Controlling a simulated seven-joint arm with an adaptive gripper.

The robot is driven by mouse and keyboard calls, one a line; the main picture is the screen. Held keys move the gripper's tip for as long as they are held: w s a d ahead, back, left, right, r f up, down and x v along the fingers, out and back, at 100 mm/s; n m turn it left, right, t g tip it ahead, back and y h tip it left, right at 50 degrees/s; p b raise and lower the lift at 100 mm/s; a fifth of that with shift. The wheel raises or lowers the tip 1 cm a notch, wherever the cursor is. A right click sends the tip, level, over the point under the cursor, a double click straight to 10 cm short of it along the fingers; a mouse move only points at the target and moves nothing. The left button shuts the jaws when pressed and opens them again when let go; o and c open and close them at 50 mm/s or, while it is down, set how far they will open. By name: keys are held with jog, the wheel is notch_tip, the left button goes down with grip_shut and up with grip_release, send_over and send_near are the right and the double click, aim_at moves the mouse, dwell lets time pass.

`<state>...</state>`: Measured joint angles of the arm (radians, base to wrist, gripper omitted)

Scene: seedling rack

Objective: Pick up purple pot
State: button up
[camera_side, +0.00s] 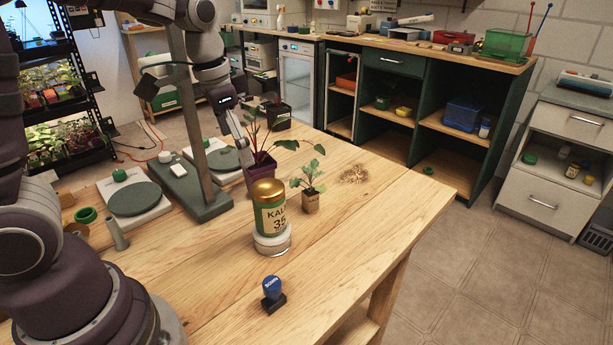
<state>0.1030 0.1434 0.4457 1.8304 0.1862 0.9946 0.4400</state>
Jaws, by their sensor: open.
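A purple pot (261,172) with a leafy red-stemmed plant stands upright on the wooden table (349,205), behind the green jar. My gripper (243,146) is open, pointing down at the left side of the purple pot and its plant. I cannot tell whether a finger touches the pot. One finger is partly hidden by the plant and the view angle.
A green gold-lidded jar (271,214) and a small brown potted seedling (311,200) stand in front of the pot. A dark pot (277,115) is behind. A grey post on a base (208,200) stands left.

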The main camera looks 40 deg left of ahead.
jog(key=w+a+f+m+g+y, duration=0.3)
jog(key=w+a+f+m, duration=0.15)
jog(key=a, duration=0.25)
jog(key=m+t+y, duration=0.1)
jog(key=m+t, duration=0.1)
jog(key=m, duration=0.8)
send_over(258, 166)
jog(key=s+d, duration=0.2)
notch_tip(258, 166, down, 2)
jog(key=shift+w+f, duration=0.1)
jog(key=shift+f, duration=0.05)
jog(key=shift+w+r+m+t, duration=0.2)
jog(key=shift+w+m+t, duration=0.1)
jog(key=shift+m, duration=0.55)
jog(key=shift+w+m, duration=0.2)
jog(key=shift+m, duration=0.2)
jog(key=x, duration=1)
jog(key=shift+d+f, duration=0.15)
jog(key=shift+d, duration=0.05)
jog(key=c, duration=1.3)
